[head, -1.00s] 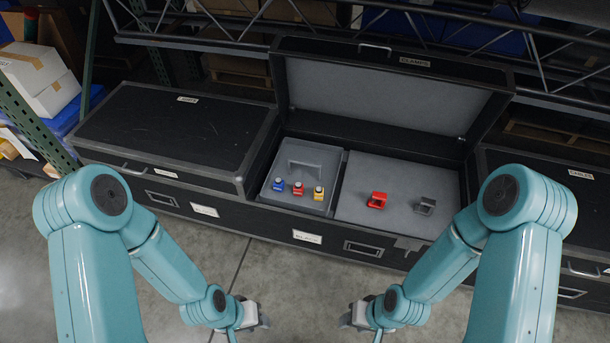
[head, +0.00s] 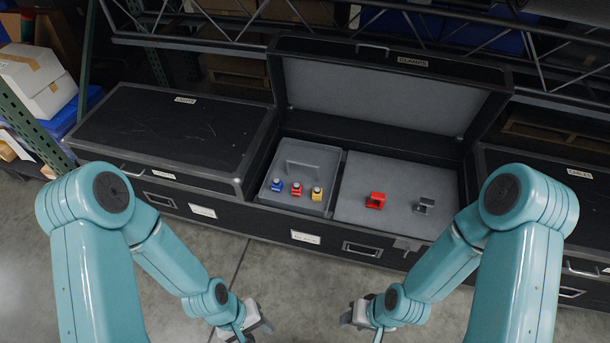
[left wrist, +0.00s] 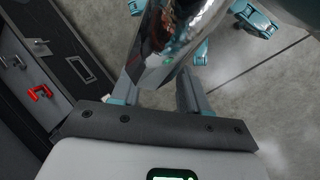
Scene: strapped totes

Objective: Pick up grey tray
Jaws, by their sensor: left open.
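The grey tray (head: 312,157) sits in the left part of the open black case, in the head view. It has a raised grey handle (head: 304,172) toward its back. A blue piece (head: 277,185), a red piece (head: 296,189) and a yellow piece (head: 316,193) stand in a row along its front. My left gripper (head: 262,321) is open and empty, over the floor in front of the case and well apart from the tray. My right gripper (head: 348,316) is also over the floor, apart from the case; its jaw state is unclear.
The case's raised lid (head: 380,97) stands behind the tray. A red clamp (head: 375,200) and a dark grey clamp (head: 424,206) lie on the grey panel to its right. A closed black case (head: 170,130) stands left. The concrete floor in front is clear.

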